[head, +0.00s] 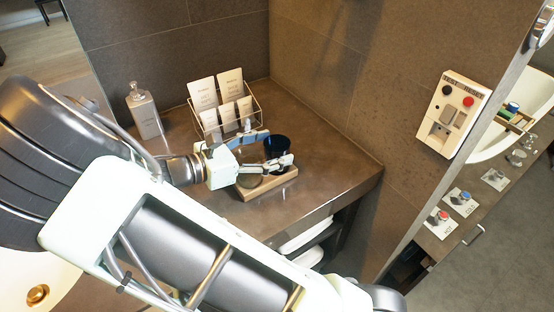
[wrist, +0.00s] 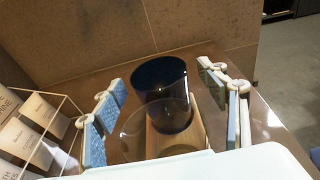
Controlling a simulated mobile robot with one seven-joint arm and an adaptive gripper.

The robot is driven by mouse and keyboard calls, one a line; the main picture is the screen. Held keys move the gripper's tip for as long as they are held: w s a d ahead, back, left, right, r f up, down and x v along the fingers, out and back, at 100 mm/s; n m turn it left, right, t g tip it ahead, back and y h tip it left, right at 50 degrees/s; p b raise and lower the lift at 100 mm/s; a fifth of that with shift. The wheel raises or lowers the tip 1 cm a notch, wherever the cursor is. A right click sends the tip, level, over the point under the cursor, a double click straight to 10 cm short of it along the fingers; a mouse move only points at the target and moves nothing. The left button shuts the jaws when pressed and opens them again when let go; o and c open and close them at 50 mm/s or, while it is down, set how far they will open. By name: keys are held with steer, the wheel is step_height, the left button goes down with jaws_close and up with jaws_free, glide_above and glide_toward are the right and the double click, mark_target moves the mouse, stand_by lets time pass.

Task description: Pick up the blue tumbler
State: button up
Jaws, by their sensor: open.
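The blue tumbler (head: 277,146) is dark blue and stands upright on a small wooden tray (head: 284,188). In the wrist view the tumbler (wrist: 162,82) shows in the middle, between the two finger pads. My gripper (head: 272,151) is open, with one finger on each side of the tumbler in the picture; I see no clear contact. A clear glass (wrist: 140,133) stands on the near side of the tumbler and overlaps its lower part in the wrist view. In the head view my gripper partly hides the tray and the clear glass.
A wire rack (head: 228,118) with white tubes and cards stands behind my gripper, and shows at left in the wrist view (wrist: 42,128). A soap bottle (head: 144,110) stands farther left. The tiled wall rises behind. The counter (head: 335,168) is bare right of the tray.

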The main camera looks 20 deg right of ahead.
steer(key=shift+c, duration=0.4)
steer(key=c, duration=1.3)
